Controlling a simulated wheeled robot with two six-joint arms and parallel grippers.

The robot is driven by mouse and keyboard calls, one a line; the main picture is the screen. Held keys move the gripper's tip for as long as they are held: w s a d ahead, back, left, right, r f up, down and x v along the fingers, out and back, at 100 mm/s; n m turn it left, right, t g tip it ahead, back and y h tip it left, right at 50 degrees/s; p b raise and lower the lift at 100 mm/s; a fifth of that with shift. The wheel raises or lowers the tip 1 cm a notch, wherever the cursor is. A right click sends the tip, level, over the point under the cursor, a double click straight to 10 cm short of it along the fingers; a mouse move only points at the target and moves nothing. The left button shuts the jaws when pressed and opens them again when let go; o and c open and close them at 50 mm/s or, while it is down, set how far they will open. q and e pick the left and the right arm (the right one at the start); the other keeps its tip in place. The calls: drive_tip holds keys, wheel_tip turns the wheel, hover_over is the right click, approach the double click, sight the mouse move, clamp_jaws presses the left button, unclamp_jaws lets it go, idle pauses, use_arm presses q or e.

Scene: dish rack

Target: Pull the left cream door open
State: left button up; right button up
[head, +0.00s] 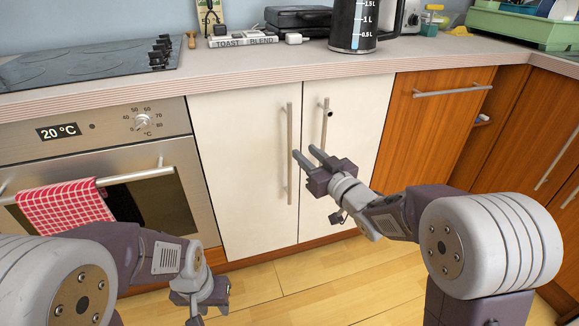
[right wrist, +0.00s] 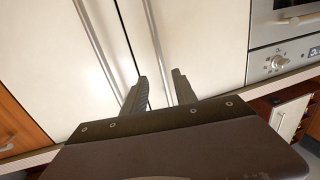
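The left cream door (head: 240,170) is shut, between the oven and the right cream door (head: 350,130). Its upright bar handle (head: 290,125) is near its right edge. My right gripper (head: 304,151) is open, its fingertips close to this handle in the head view. In the right wrist view, which is turned over, the left door (right wrist: 205,35) is on the right and its handle (right wrist: 154,40) runs down between the open fingers (right wrist: 159,78). I cannot tell whether they touch it. My left gripper (head: 202,294) is low at the front, away from the doors; its opening is unclear.
The oven (head: 165,195) with a red checked towel (head: 65,205) is left of the door. The right door's handle (head: 324,125) stands close beside my right gripper. An orange wooden cabinet (head: 425,140) is to the right. The counter (head: 240,72) overhangs above. The floor (head: 290,278) in front is clear.

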sight(291, 139)
drive_tip(key=b+x, duration=0.3)
drive_tip(key=x, duration=0.6)
drive_tip(key=shift+a+r, duration=0.15)
drive_tip(key=shift+a, duration=0.05)
clamp_jaws()
idle(1.2)
